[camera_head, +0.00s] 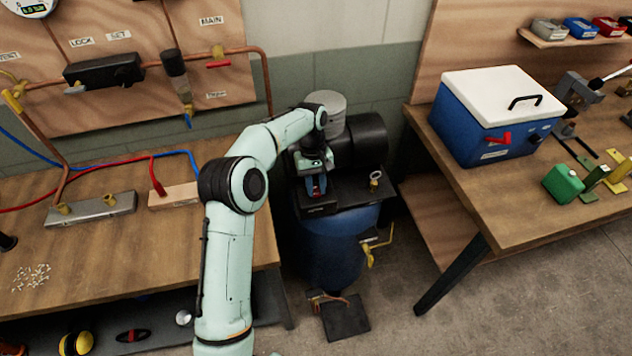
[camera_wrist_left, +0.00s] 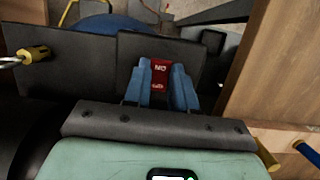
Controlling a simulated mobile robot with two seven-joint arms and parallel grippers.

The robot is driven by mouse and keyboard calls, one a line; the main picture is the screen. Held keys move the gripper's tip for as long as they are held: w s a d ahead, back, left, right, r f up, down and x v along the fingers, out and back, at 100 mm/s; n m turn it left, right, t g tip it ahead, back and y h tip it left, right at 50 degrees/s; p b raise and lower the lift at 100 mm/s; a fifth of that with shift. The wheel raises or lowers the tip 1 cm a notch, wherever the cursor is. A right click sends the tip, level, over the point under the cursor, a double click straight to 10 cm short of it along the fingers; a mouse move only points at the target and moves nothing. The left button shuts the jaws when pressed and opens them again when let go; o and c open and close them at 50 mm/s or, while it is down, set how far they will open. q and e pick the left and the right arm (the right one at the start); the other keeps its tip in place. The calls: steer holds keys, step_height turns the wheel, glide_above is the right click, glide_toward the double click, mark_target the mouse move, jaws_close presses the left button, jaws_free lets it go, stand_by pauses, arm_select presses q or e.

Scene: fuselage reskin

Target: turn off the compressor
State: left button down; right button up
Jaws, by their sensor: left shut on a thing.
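The compressor stands on the floor between the two benches, with a blue tank (camera_head: 335,245), a black motor (camera_head: 362,142) and a dark plate on top. A red switch (camera_wrist_left: 160,74) with white lettering sits on a dark box on that plate; the lettering at its far end appears as "ON" seen upside down. My left gripper (camera_head: 316,187) reaches over the bench to this box. In the left wrist view its two blue fingers (camera_wrist_left: 161,88) are shut on the red switch, one on each side. My right gripper is in neither view.
A pressure gauge (camera_head: 376,176) stands on the plate beside the gripper, and a yellow valve handle (camera_head: 370,255) sticks out from the tank. The right bench (camera_head: 500,215) carries a blue cooler (camera_head: 480,135). The left bench (camera_head: 110,270) holds hoses and fittings.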

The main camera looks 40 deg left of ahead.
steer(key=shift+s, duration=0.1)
arm_select(q)
steer(key=c, duration=0.9)
jaws_free()
steer(key=p+v, duration=0.3)
steer(key=v, duration=1)
steer(key=shift+r+p, duration=0.15)
steer(key=shift+p, duration=0.2)
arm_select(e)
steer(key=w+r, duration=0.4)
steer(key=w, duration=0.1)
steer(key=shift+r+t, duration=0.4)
